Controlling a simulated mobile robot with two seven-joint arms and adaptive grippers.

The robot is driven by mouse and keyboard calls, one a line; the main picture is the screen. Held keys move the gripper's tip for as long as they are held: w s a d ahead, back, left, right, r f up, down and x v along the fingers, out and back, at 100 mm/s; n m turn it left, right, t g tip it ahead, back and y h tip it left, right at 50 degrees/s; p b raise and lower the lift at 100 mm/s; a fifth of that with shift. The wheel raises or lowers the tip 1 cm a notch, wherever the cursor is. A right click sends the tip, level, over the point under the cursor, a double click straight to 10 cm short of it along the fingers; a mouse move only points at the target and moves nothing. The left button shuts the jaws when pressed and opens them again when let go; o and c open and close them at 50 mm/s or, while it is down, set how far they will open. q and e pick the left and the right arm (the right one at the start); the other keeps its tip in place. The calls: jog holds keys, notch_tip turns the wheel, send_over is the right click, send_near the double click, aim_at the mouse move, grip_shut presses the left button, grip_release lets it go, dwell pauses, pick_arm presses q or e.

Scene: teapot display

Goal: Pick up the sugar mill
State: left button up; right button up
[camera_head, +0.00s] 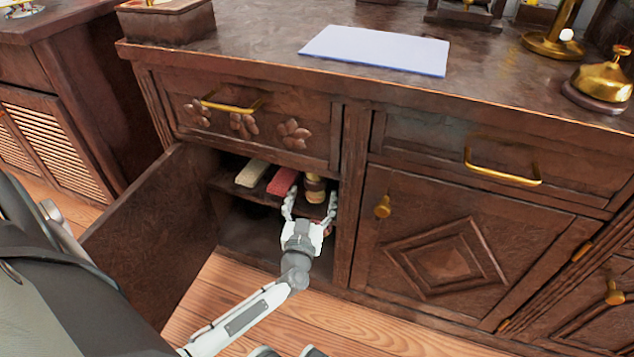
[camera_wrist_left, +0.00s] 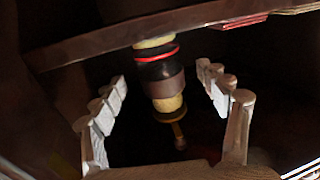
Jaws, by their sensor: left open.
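The sugar mill (camera_head: 315,188) appears to be the small tan and dark cylinder on the shelf inside the open cabinet. In the left wrist view the mill (camera_wrist_left: 163,80) shows dark and tan bands, a red ring and a thin brass-coloured end. My left gripper (camera_head: 311,203) reaches into the cabinet, open and empty, with a finger on each side of the mill in the picture. In the left wrist view its fingers (camera_wrist_left: 160,82) are spread wide, with dark gaps beside the mill. I cannot tell the exact depth between them.
A cream book (camera_head: 252,173) and a red book (camera_head: 283,181) lie on the shelf (camera_head: 228,187), left of the mill. The open cabinet door (camera_head: 160,235) stands on the left. A drawer with a brass handle (camera_head: 232,107) is above. A frame post (camera_head: 350,195) bounds the right side.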

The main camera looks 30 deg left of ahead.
aim_at(314, 193)
pick_arm(q)
jog(key=b+x, duration=0.1)
jog(key=x, duration=0.3)
jog(key=shift+w+a+f+b, duration=0.1)
jog(key=shift+w+a+b, duration=0.05)
jog(key=shift+w+b, duration=0.15)
jog(key=shift+c, duration=0.3)
jog(key=c, duration=1.4)
jog(key=shift+c, duration=0.7)
